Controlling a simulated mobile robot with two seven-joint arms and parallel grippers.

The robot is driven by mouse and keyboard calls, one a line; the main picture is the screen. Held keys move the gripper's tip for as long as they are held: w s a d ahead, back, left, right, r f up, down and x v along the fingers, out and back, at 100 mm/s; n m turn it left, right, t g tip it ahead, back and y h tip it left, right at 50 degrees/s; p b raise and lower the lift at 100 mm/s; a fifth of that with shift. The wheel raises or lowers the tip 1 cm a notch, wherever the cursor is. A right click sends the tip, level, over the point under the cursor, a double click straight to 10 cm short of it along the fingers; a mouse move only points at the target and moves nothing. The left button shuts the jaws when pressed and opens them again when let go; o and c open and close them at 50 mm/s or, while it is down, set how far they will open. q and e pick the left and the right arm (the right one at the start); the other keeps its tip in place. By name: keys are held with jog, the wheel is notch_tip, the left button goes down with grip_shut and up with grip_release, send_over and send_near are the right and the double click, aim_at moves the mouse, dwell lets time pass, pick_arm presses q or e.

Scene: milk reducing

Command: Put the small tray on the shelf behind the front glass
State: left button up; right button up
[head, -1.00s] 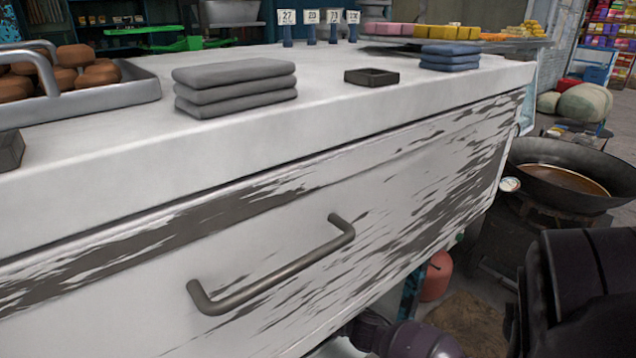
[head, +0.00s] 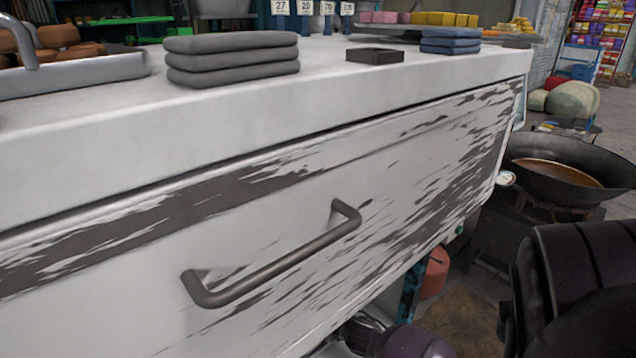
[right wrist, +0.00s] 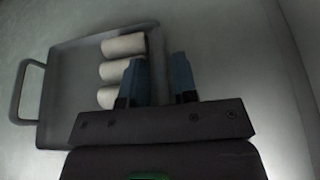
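In the right wrist view, a grey tray (right wrist: 75,112) with a loop handle at its left holds white rolls (right wrist: 122,71). My right gripper (right wrist: 160,80) is open, with one blue finger over the tray's right part and the other beyond its right edge. The right wall seems to lie between the fingers; I cannot tell whether they touch it. A small dark, shallow tray (head: 375,56) lies on the white counter in the head view. I cannot tell which tray the task means. The shelf and front glass are not clearly seen. My left gripper is out of view.
The white counter (head: 250,110) has a drawer handle (head: 270,265) jutting from its front. On top are folded grey cloths (head: 232,59), blue cloths (head: 450,41) and a metal tray (head: 75,78) of brown items. A wide pan (head: 565,180) stands at right.

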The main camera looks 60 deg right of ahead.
jog(key=shift+o, duration=0.6)
jog(key=shift+r, duration=0.1)
jog(key=shift+r, duration=0.15)
pick_arm(q)
jog(key=p, duration=0.1)
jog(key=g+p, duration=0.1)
jog(key=p, duration=0.1)
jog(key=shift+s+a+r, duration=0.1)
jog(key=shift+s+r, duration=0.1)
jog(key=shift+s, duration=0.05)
pick_arm(e)
jog(key=v, duration=1.2)
jog(key=shift+s, duration=0.1)
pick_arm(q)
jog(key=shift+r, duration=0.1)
